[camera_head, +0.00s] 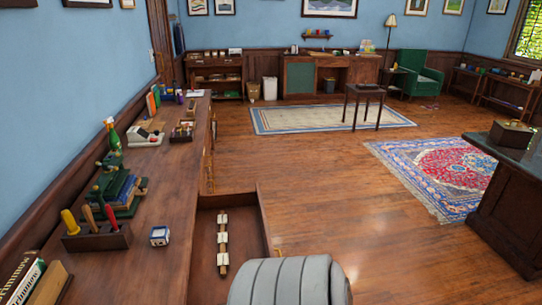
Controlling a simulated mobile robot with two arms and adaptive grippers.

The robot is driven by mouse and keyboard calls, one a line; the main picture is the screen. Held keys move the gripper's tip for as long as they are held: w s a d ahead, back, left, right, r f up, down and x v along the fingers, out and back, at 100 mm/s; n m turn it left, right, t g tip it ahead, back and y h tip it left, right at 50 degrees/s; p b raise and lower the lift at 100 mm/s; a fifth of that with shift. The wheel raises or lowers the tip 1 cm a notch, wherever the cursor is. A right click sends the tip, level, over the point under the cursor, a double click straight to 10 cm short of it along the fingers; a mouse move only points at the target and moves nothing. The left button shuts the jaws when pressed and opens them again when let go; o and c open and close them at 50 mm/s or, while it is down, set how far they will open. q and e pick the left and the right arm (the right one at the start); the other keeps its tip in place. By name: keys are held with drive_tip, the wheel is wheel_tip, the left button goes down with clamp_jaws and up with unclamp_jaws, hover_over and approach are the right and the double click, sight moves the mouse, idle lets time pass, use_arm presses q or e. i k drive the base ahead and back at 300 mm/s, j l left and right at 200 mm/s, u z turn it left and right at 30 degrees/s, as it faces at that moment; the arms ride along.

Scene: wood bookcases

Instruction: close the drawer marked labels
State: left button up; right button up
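One wooden drawer (245,222) stands pulled out to the right from the long wooden cabinet (168,210) along the left wall. Its inside shows from above. A wooden strip (223,238) with several white pieces lies in it. A small brass-coloured handle (280,252) shows at the drawer's outer front. I cannot read any marking on the drawer from here. The near end of the drawer is partly hidden by a grey ribbed shape at the bottom of the view. Neither of my grippers is in view.
On the cabinet top stand a rack with coloured handles (98,236), a small blue-and-white box (160,236) and books (22,282). A dark-topped desk (505,205) stands at the right. The wooden floor (335,220) between is clear, with a red rug (450,172) beyond.

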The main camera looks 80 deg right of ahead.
sight(249, 235)
drive_tip(key=k+l+z, duration=0.25)
drive_tip(key=k+l, duration=0.15)
drive_tip(key=k+l+z, duration=0.3)
drive_tip(key=l, duration=0.3)
drive_tip(key=z, duration=1.3)
